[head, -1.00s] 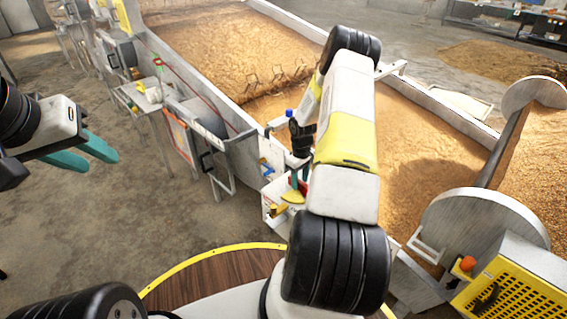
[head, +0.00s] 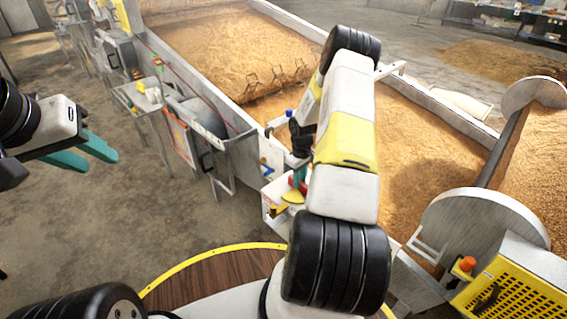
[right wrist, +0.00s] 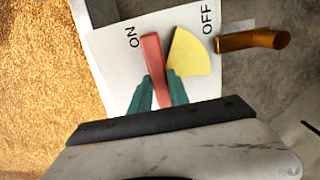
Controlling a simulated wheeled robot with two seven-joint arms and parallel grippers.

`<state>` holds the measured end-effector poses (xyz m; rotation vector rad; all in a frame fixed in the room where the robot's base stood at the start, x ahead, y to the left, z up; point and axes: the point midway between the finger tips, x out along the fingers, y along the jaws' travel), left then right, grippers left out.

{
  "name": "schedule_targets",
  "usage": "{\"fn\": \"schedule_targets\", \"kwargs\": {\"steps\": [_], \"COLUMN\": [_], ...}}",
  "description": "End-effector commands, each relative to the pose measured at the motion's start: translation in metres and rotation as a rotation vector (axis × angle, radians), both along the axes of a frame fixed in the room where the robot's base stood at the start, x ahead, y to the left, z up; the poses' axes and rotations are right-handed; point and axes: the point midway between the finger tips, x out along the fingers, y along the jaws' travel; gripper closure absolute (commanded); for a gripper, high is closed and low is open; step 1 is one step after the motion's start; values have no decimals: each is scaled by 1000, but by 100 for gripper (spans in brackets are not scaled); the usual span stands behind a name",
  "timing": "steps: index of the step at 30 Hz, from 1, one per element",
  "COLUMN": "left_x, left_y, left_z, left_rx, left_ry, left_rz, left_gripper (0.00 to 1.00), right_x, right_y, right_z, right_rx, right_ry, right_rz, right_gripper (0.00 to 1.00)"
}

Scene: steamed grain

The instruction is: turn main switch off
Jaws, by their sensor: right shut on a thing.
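The main switch has a red lever (right wrist: 155,62) on a white plate (right wrist: 118,72) marked ON at left and OFF at right. In the right wrist view the lever points up, slightly left, near the ON label. A yellow wedge (right wrist: 188,55) lies between it and OFF. My right gripper (right wrist: 158,92) is shut on the red lever, one teal finger on each side. In the head view the switch's yellow part (head: 292,197) shows beside my right gripper (head: 299,175), and my arm hides some of it. My left gripper (head: 100,161) is open and empty at the far left.
An orange-brown cylindrical handle (right wrist: 252,40) sticks out right of the plate. A grain-filled trough (head: 210,50) lies behind the switch. A yellow-grilled box with an orange button (head: 467,263) stands at right.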

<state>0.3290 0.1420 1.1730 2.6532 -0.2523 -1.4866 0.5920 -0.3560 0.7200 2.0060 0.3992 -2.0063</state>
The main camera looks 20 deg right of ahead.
Motion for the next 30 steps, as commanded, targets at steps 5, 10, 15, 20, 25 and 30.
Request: {"fn": "schedule_targets", "kwargs": {"steps": [5,10,15,20,25,30], "left_x": [0,0,0,0,0,0], "left_y": [0,0,0,0,0,0], "left_z": [0,0,0,0,0,0], "left_rx": [0,0,0,0,0,0], "left_ry": [0,0,0,0,0,0], "left_rz": [0,0,0,0,0,0], "left_gripper": [64,64,64,64,64,64], "right_x": [0,1,1,1,1,1], "right_y": [0,0,0,0,0,0], "right_z": [1,1,1,1,1,1], "right_rx": [-1,-1,-1,-1,-1,-2], "right_ry": [0,0,-1,-1,-2,-1], "right_rz": [0,0,0,-1,-24,-93], "right_gripper": [100,100,100,100,100,100]}}
